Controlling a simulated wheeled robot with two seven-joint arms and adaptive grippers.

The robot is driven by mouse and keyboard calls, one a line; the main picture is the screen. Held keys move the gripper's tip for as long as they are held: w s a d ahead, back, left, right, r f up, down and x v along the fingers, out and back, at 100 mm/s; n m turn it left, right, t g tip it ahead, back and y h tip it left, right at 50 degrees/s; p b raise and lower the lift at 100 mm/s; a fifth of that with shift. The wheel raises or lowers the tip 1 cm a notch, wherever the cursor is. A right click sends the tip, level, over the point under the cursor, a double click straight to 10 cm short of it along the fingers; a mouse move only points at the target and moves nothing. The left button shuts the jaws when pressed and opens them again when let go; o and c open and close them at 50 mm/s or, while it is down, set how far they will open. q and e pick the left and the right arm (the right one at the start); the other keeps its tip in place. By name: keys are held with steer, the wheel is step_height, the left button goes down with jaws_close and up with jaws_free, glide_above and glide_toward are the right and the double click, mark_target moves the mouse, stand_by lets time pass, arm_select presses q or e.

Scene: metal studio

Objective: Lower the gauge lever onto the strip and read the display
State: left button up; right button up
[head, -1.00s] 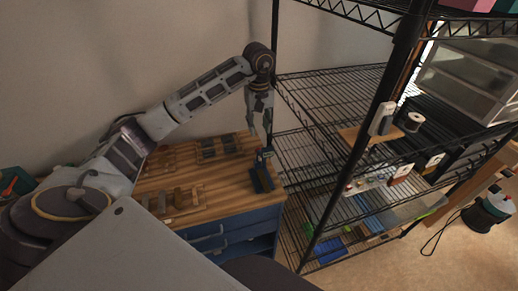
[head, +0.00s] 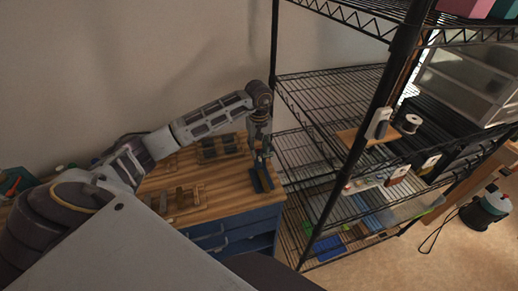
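A small blue gauge (head: 264,178) stands on the wooden top of a blue workbench, near its right edge. My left gripper (head: 262,153) points down at the upper part of the gauge and overlaps it in the head view. I cannot tell whether its fingers touch the gauge, or whether they are open or shut. The lever, the strip and the display are too small or hidden by the gripper to make out. My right gripper is not in view.
A black wire shelf rack (head: 330,110) stands close to the right of the bench and gripper. Wooden holders (head: 218,147) and a wooden rack (head: 178,198) lie on the bench top (head: 225,182). Bare wood lies between them and the gauge.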

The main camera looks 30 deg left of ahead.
arm_select(q)
steer(key=shift+f, duration=0.75)
steer(key=shift+c, duration=0.3)
jaws_close()
